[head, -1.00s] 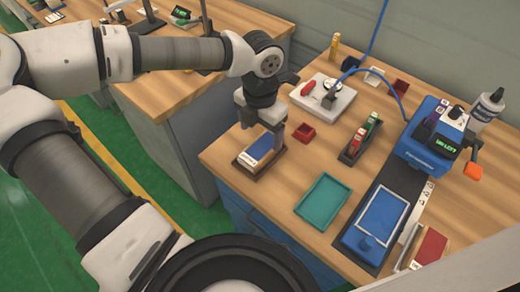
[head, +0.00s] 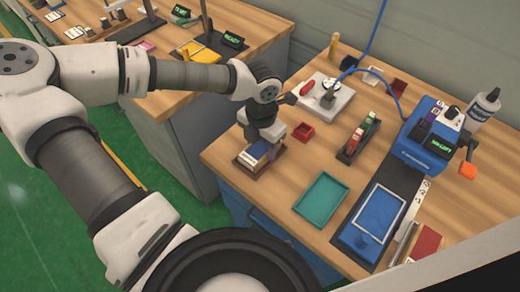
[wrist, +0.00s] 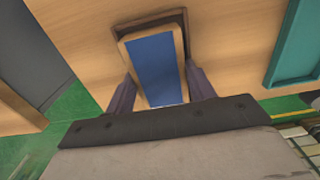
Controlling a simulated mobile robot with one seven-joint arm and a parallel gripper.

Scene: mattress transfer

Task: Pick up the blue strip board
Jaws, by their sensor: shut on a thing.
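The blue strip board (wrist: 158,68) has a blue face and a pale edge. In the wrist view it lies between the two fingers of my gripper (wrist: 161,90), which is shut on it. The brown tray (wrist: 182,22) shows around its far end. In the head view the board (head: 256,152) is partly hidden by my gripper (head: 266,150), at the near left corner of the wooden bench. The dark tray (head: 243,169) is under it there. I cannot tell whether the board is clear of the tray.
A small red tray (head: 302,132) is just right of my gripper. A teal tray (head: 321,199) lies nearer the front. A dark holder with coloured items (head: 358,138) and a blue machine (head: 424,150) stand farther right. Bare wood lies between the trays.

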